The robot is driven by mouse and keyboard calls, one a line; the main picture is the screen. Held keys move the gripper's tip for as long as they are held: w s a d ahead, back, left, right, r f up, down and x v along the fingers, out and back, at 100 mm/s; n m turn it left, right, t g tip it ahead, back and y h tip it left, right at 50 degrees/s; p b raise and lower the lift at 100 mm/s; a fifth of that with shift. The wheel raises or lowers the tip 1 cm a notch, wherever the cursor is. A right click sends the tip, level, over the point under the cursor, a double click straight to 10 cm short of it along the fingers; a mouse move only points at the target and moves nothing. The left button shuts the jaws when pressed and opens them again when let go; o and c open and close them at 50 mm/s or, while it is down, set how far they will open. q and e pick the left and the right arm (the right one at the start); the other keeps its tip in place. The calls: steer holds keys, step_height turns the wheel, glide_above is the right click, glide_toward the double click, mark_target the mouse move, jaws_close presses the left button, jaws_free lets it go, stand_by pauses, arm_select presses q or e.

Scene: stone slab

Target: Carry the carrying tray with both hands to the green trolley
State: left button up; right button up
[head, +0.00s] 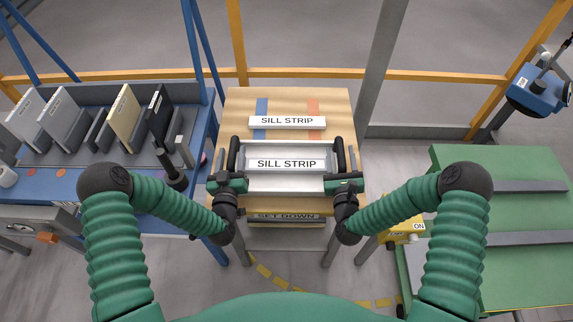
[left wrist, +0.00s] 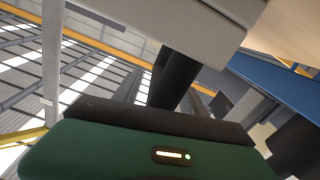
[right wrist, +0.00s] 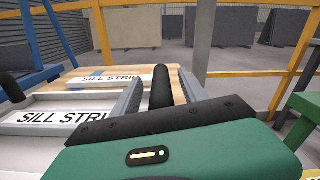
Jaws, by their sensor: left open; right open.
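The carrying tray (head: 285,183) is pale grey with a black bar handle at each end. It stands on a wooden-topped table (head: 343,104). A white sill strip (head: 285,164) lies in it. My left gripper (head: 231,174) is open at the tray's left handle (left wrist: 176,78); whether the handle is fully between its fingers is hard to tell. My right gripper (head: 342,172) is open at the right handle (right wrist: 161,88), which shows between its two grey fingers in the right wrist view. The green trolley (head: 520,220) stands at the right, apart from the table.
Another sill strip (head: 287,121) lies behind the tray, across blue and orange bands. A blue bench (head: 75,178) with upright slabs stands at the left. A grey post (head: 382,65) and yellow rail (head: 430,76) stand behind. A yellow box (head: 402,231) sits between table and trolley.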

arm_select(q)
steer(key=shift+w, duration=0.5)
arm_select(e)
steer(key=shift+w, duration=0.5)
arm_select(q)
jaws_close()
arm_select(e)
jaws_close()
arm_select(q)
steer(key=shift+d+r, duration=0.1)
